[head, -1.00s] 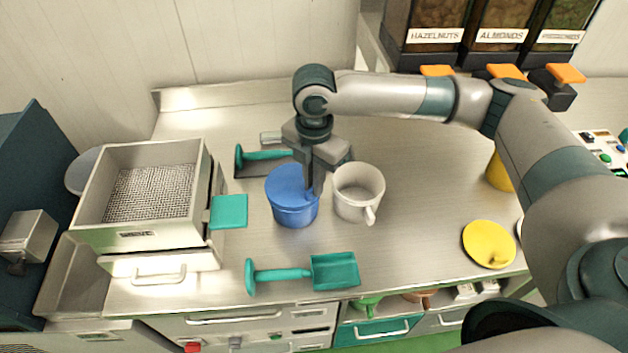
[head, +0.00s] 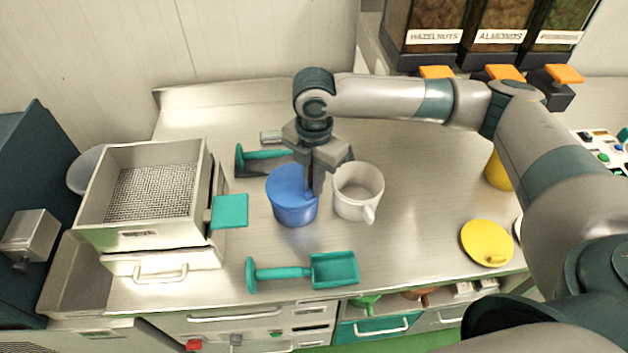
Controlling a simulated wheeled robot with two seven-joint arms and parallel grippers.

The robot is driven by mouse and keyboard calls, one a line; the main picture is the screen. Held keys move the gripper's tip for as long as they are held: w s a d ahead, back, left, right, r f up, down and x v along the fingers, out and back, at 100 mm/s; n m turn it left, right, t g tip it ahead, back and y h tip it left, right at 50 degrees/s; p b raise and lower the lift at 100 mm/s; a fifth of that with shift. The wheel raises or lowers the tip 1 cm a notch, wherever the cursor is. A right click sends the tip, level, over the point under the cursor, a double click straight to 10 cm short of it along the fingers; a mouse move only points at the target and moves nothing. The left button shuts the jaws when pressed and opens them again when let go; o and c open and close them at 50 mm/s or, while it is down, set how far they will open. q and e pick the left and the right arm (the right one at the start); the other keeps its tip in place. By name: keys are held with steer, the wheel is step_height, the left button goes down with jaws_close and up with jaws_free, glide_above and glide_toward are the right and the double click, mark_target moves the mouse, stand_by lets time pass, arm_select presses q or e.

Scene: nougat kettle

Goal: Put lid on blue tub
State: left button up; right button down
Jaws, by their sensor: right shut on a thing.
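The blue tub (head: 292,211) stands upright on the steel counter, left of the white jug. A flat blue lid (head: 287,181) covers its top and looks level; I cannot tell whether it is fully seated. My right gripper (head: 314,191) points down at the right side of the lid and is shut on it. The fingers hide that side of the rim and the part they grip. My left gripper is not in view.
A white jug (head: 357,193) stands close right of the tub. A teal scoop (head: 334,269) lies in front, another (head: 264,154) behind. A sieve box (head: 150,236) is at left. A yellow lid (head: 487,243) lies at right, near a yellow tub (head: 497,171).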

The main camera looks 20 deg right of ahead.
steer(key=c, duration=1.3)
jaws_free()
steer(key=shift+r, duration=0.1)
steer(key=shift+r+p, duration=3.4)
steer(key=shift+p, duration=0.6)
